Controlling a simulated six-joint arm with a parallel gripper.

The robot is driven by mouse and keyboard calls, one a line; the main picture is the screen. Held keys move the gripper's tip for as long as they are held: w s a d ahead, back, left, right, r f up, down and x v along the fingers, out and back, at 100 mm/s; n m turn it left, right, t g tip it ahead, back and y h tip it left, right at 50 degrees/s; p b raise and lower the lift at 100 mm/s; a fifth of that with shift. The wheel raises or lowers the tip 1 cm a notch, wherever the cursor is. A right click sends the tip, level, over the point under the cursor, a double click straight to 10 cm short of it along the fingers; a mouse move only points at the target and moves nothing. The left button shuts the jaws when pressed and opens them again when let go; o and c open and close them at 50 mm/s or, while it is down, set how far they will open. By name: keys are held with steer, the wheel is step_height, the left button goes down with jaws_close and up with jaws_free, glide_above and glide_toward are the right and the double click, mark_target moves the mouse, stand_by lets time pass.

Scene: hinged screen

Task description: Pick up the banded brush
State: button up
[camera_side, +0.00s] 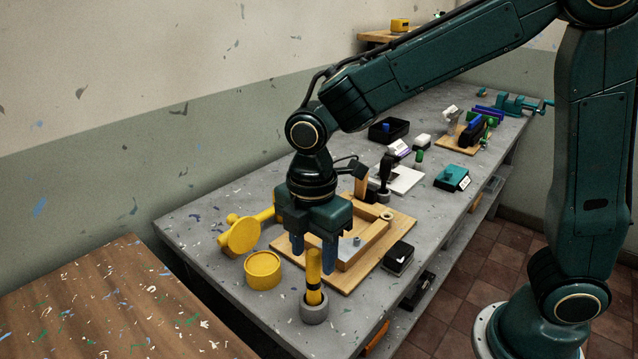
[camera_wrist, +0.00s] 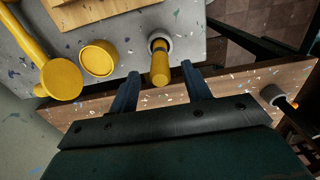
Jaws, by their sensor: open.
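The banded brush (camera_side: 314,268) has a yellow handle with a dark band and stands upright in a small grey cup (camera_side: 313,312) near the workbench's near end. In the wrist view, the brush (camera_wrist: 160,66) points toward the camera from its cup (camera_wrist: 160,40). My gripper (camera_side: 314,262) is open and empty, pointing down, its blue fingers spread. In the wrist view the brush's tip shows between and just beyond the fingertips (camera_wrist: 160,73). Its lower end is hidden in the cup.
A round yellow tin (camera_side: 263,271) stands left of the cup. A yellow paddle-shaped object (camera_side: 239,236) lies behind it. A wooden tray (camera_side: 388,254) and a black box (camera_side: 398,257) are close by.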

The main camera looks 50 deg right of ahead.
steer(key=shift+f, duration=1.2)
jaws_close()
steer(key=shift+r, duration=0.15)
step_height(320, 180, up, 20)
stand_by(0.3)
stand_by(0.4)
